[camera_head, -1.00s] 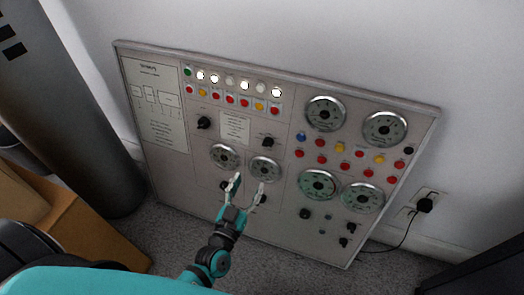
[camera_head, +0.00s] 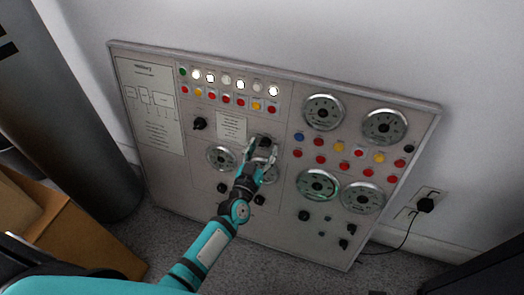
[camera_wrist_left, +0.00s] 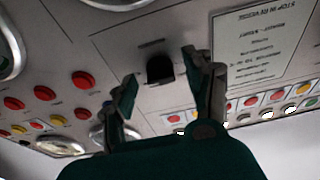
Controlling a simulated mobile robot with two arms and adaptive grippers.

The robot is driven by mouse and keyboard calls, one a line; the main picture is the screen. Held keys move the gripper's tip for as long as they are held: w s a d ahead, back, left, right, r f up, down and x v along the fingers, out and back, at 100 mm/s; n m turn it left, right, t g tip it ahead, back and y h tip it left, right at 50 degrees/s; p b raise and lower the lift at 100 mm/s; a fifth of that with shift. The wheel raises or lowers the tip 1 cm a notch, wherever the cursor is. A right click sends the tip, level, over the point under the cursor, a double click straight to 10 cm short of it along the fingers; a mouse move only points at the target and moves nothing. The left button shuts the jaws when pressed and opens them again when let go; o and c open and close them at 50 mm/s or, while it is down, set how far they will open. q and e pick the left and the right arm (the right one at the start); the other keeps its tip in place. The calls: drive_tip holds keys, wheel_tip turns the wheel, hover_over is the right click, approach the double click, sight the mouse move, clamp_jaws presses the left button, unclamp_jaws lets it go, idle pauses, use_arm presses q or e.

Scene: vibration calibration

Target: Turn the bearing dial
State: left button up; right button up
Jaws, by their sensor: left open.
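My left gripper (camera_head: 259,150) is open in front of the control panel (camera_head: 160,75), at the upper middle black knob (camera_head: 264,139). In the left wrist view this black knob (camera_wrist_left: 159,68) sits between the two spread fingers of the gripper (camera_wrist_left: 158,75), which look apart from it. A second black knob (camera_head: 200,123) is to its left, past a printed label. The knob labels are too small to read, so I cannot tell which is marked bearing. The gripper partly covers the gauge below the knob. My right gripper is not in view.
Rows of coloured buttons (camera_head: 227,98) and lamps lie above the knob. Several round gauges (camera_head: 323,112) fill the right part. The panel leans against a white wall. A cardboard box (camera_head: 75,235) and a dark cylinder (camera_head: 75,120) stand at left; a plug (camera_head: 426,204) is at right.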

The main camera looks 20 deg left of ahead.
use_arm(q)
clamp_jaws()
idle(0.3)
drive_tip(key=n+p, duration=0.1)
drive_tip(key=n, duration=0.1)
drive_tip(key=n+y+p, duration=0.1)
drive_tip(key=n, duration=0.2)
drive_tip(key=n+y+p, duration=0.1)
drive_tip(key=n, duration=0.2)
drive_tip(key=shift+d+r, duration=0.15)
drive_tip(key=shift+d, duration=0.1)
drive_tip(key=shift+n+g+p, duration=0.3)
drive_tip(key=shift+n+p, duration=0.15)
drive_tip(key=shift+n, duration=0.75)
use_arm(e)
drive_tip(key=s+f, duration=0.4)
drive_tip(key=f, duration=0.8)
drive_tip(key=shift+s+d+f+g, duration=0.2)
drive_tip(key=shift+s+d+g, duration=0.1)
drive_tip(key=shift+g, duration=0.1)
use_arm(q)
unclamp_jaws()
drive_tip(key=shift+s, duration=0.1)
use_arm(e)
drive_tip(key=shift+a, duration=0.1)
